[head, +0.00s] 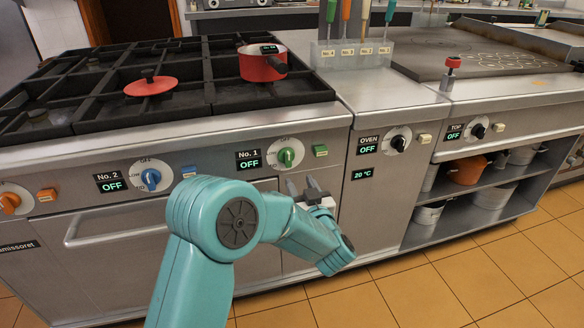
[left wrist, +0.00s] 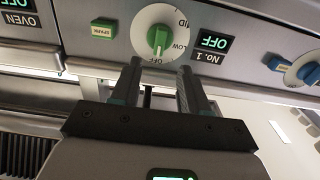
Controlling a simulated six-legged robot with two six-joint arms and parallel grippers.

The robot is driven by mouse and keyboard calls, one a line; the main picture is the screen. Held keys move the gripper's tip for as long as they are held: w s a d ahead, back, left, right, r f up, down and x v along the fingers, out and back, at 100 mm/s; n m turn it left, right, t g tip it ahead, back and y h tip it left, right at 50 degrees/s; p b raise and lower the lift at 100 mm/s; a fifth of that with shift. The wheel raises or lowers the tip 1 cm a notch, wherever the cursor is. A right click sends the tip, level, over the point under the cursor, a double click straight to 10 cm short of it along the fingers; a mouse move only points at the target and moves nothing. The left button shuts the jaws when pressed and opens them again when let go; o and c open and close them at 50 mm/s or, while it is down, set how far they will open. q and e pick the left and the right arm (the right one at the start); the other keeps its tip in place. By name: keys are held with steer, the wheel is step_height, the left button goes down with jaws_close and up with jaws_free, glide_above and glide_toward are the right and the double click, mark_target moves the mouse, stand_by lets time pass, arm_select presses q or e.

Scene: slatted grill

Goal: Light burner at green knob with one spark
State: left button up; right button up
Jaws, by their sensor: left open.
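The green knob (head: 287,157) sits on the stove's front panel between the No. 1 display (head: 249,160), which reads OFF, and a small green spark button (head: 320,151). My left gripper (head: 302,184) is open and empty, just below and in front of the knob. In the left wrist view, which is upside down, the green knob (left wrist: 158,38) lies beyond and between the two fingertips (left wrist: 160,68), apart from them. The green spark button (left wrist: 104,29) is to its left there. The No. 1 display (left wrist: 212,45) also shows OFF. My right gripper is not in view.
A red pot (head: 262,66) and a red lid (head: 151,86) are on the black grates. The blue knob (head: 152,180) and its blue button (head: 188,172) are left of No. 1. The oven knob (head: 398,142) is to the right. An oven handle (head: 115,233) juts out below.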

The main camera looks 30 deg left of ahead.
mark_target(289, 162)
arm_select(q)
steer(key=x, duration=0.9)
steer(key=shift+w+a+b, duration=0.25)
steer(key=shift+a+b, duration=0.05)
steer(key=shift+b, duration=0.1)
jaws_close()
